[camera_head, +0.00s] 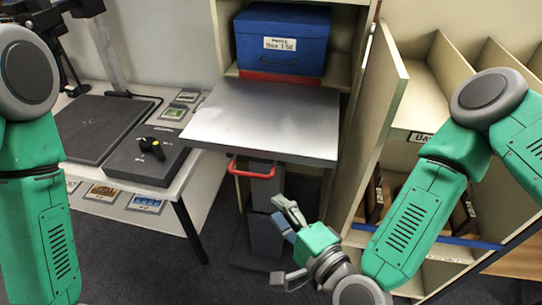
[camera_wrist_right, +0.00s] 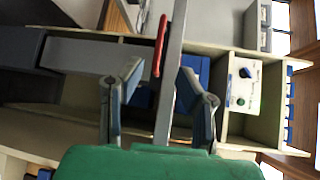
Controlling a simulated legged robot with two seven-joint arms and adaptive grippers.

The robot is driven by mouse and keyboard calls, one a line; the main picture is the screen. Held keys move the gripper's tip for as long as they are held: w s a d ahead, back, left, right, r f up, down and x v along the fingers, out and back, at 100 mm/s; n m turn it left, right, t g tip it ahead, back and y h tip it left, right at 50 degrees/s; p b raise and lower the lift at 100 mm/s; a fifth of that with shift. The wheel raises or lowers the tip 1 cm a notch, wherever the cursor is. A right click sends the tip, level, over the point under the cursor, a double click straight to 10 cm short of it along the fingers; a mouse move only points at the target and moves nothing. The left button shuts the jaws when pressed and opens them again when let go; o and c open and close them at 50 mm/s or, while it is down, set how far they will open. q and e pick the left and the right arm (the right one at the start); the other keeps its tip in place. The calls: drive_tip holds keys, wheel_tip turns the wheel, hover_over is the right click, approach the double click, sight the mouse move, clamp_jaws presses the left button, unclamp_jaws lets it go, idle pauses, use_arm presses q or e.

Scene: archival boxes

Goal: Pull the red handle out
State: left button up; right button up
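The red handle (camera_head: 250,175) is a U-shaped bar under the front edge of a grey metal shelf (camera_head: 265,120). My right gripper (camera_head: 286,245) is below and to the right of the handle, apart from it, with its fingers spread and nothing between them. In the right wrist view, the handle (camera_wrist_right: 160,45) shows as a narrow red strip beyond the open fingertips (camera_wrist_right: 163,85), roughly between their lines. My left arm shows at the left edge of the head view, but its gripper is out of view.
A blue labelled box (camera_head: 282,40) sits behind the metal shelf, above a red strip (camera_head: 280,77). A beige panel (camera_head: 375,120) and shelving stand at right. A table (camera_head: 205,170) with dark equipment stands at left. Dark blocks (camera_head: 264,235) stand below the handle.

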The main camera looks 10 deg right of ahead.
sight(249, 173)
drive_tip(key=x, duration=0.6)
drive_tip(key=b+x, duration=0.1)
drive_tip(key=x, duration=0.5)
drive_tip(key=shift+w, duration=0.4)
drive_tip(key=shift+w+a+f, duration=0.1)
drive_tip(key=shift+w+a, duration=0.2)
drive_tip(key=shift+d, duration=0.15)
drive_tip(key=shift+d, duration=0.1)
